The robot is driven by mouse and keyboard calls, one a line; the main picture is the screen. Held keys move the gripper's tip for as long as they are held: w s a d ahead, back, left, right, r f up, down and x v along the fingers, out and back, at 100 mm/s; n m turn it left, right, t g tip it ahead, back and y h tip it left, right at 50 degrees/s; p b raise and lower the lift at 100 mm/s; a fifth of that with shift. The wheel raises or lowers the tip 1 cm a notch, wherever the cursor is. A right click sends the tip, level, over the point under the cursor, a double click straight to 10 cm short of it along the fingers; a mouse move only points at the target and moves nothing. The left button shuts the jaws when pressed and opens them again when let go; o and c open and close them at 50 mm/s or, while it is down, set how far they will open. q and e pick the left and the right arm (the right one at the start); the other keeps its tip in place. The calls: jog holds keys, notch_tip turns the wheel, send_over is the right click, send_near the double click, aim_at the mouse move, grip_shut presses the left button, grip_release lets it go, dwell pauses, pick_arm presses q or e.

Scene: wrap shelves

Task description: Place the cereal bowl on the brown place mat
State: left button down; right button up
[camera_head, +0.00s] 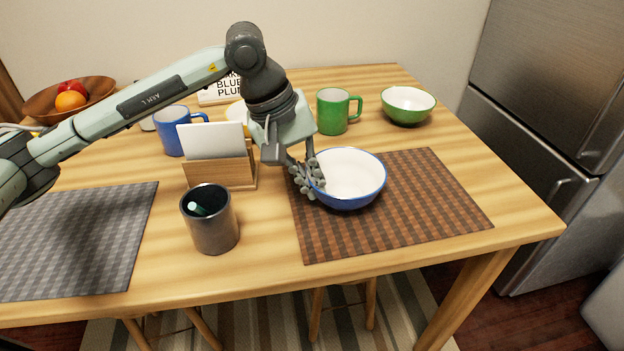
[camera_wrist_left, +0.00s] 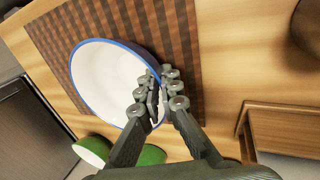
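The cereal bowl (camera_head: 352,176), white inside with a blue rim and outside, is upright over the left and back part of the brown checked place mat (camera_head: 440,205). I cannot tell whether its base touches the mat. My left gripper (camera_head: 308,178) is at the bowl's left rim, one finger inside and one outside, pinching the wall. In the left wrist view the fingers (camera_wrist_left: 158,98) close on the rim of the bowl (camera_wrist_left: 108,82), with the mat (camera_wrist_left: 170,30) beneath. The right gripper is not in view.
A green mug (camera_head: 332,112) and green bowl (camera_head: 408,106) stand behind the mat. A dark metal cup (camera_head: 211,222), a wooden holder (camera_head: 226,172) and a blue mug (camera_head: 172,134) stand to the left. A grey mat (camera_head: 75,240) lies at far left. The brown mat's right side is clear.

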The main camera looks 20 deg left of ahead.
pick_arm(q)
jog(key=shift+f, duration=0.1)
jog(key=c, duration=2.1)
grip_release()
jog(key=o, duration=0.4)
jog(key=shift+a+r, duration=0.1)
jog(key=shift+r, duration=0.35)
jog(key=v, duration=1.1)
jog(key=shift+r, duration=0.2)
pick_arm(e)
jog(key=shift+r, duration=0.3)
